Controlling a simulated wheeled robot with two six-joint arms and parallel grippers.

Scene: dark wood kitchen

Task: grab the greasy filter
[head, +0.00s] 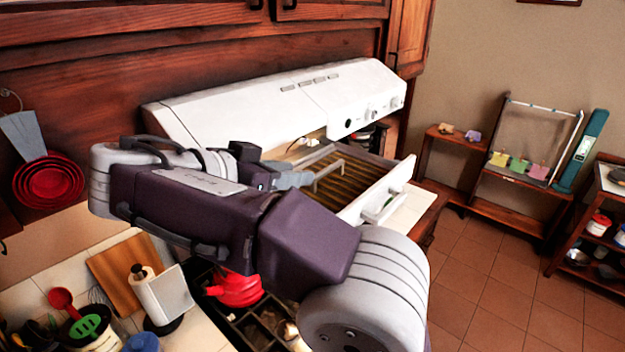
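The greasy filter (350,183) is a brown, slatted panel with a metal handle. It lies in the opening under the white range hood (290,98), behind a white front panel (378,192). My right arm crosses the middle of the head view. My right gripper (298,178) is at the left end of the filter, close to its metal handle. The fingertips are small and partly overlap the handle, so I cannot tell whether they touch or grip it. My arm hides the filter's near left part. My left gripper is out of view.
Below my arm are a stove grate (252,325) and a red kettle-like item (236,290). A paper towel holder (165,297), a cutting board (128,268) and utensils (85,325) stand at the lower left. The tiled floor (485,265) at the right is clear.

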